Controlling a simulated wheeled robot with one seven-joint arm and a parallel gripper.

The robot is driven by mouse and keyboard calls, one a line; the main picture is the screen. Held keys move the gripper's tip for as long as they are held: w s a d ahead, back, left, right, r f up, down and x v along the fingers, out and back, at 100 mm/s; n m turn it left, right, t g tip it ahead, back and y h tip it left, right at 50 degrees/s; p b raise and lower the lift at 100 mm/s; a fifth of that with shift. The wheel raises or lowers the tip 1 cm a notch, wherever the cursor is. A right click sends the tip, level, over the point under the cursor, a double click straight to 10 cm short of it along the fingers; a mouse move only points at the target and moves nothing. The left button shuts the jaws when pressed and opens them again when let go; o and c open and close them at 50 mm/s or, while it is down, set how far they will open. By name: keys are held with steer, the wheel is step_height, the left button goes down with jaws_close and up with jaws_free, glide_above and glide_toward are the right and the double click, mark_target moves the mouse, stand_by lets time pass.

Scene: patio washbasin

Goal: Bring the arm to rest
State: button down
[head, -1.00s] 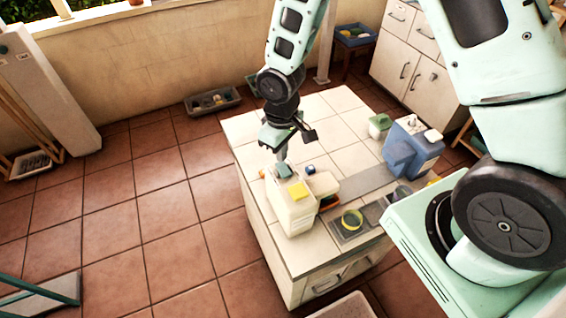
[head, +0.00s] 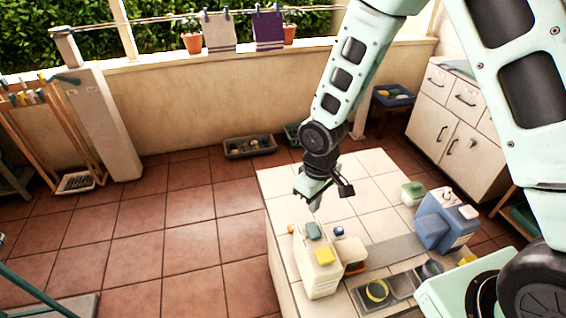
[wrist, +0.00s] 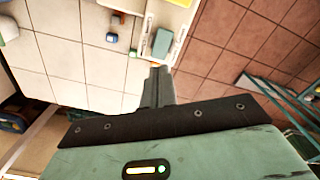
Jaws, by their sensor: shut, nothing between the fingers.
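My gripper (head: 316,208) is shut and empty. It hangs above the washbasin counter (head: 290,184), just over the back end of a cream container (head: 318,278). My arm is bent, coming down from the upper right of the head view.
The counter's back tiles are clear. Open floor lies left.

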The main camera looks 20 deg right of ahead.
steer(key=s+a+r+n+b, duration=0.1)
steer(key=s+a+r+b, duration=0.2)
steer(key=s+b, duration=0.3)
steer(key=s+a+r+b, duration=0.3)
steer(key=s+r+b, duration=0.1)
steer(key=s, duration=1)
steer(key=shift+a+r+n+y+b, duration=0.15)
steer(key=shift+n+y+b, duration=0.2)
steer(key=shift+b, duration=0.5)
